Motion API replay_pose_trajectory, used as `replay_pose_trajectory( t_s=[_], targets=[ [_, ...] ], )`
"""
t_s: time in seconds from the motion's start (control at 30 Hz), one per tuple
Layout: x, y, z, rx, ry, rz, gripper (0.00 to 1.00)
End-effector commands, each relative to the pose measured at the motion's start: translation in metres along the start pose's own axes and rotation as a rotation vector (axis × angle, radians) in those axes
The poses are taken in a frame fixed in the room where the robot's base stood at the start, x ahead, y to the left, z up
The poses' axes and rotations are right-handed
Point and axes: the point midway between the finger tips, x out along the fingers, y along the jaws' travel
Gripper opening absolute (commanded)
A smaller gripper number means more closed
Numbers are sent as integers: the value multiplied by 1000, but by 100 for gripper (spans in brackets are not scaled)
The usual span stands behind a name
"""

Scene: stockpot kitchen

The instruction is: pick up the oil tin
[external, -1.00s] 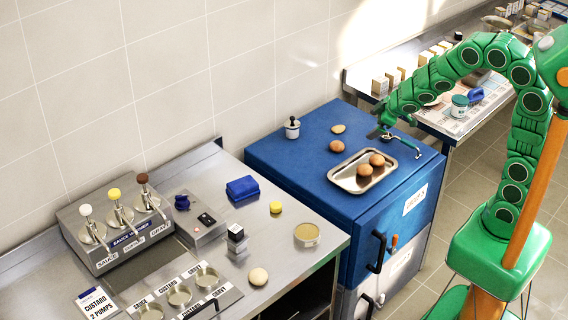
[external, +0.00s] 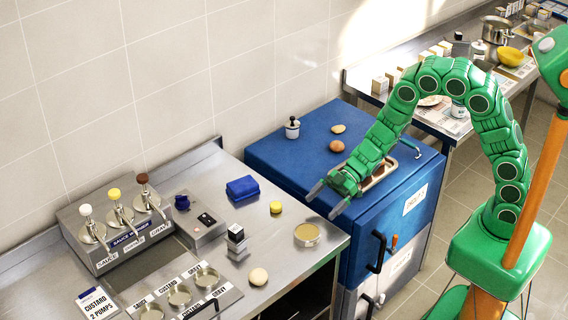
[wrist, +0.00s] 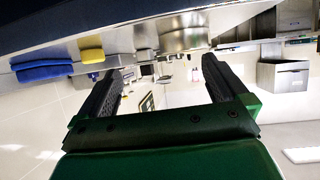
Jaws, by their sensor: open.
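A short round metal tin (external: 307,235) with a yellowish top stands upright near the right front corner of the steel counter. It appears to be the oil tin, though I cannot read a label. It also shows as a silver cylinder in the wrist view (wrist: 185,38), beyond my fingers. My gripper (external: 322,207) is open and empty, its two fingers pointing toward the counter, above the blue cabinet's left front edge. It is apart from the tin. In the wrist view the spread fingers (wrist: 160,72) have nothing between them.
The blue cabinet (external: 270,155) carries a tray (external: 376,180), mostly hidden by my arm, and an egg (external: 337,146). On the counter, a small black-and-white box (external: 235,235), a yellow piece (external: 276,207), a blue block (external: 242,188) and a bun-like item (external: 258,277) surround the tin.

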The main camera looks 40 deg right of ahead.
Motion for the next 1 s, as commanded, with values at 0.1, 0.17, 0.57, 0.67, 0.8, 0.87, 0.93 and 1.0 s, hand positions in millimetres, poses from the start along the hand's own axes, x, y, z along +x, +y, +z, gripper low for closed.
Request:
replay_pose_trajectory(
  t_s=[0.1, 0.17, 0.57, 0.67, 0.8, 0.87, 0.93, 1.0],
  targets=[
    [11, -19, -2, 9, 43, -67, 100],
    [14, -24, -2, 12, 54, -84, 100],
    [39, -31, -5, 15, 65, -97, 100],
    [43, -31, -6, 15, 63, -97, 100],
    [52, -33, -8, 14, 63, -96, 100],
    [58, -34, -9, 14, 62, -96, 100],
    [65, -35, -10, 13, 62, -96, 100],
    [72, -36, -12, 14, 64, -95, 100]
  ],
)
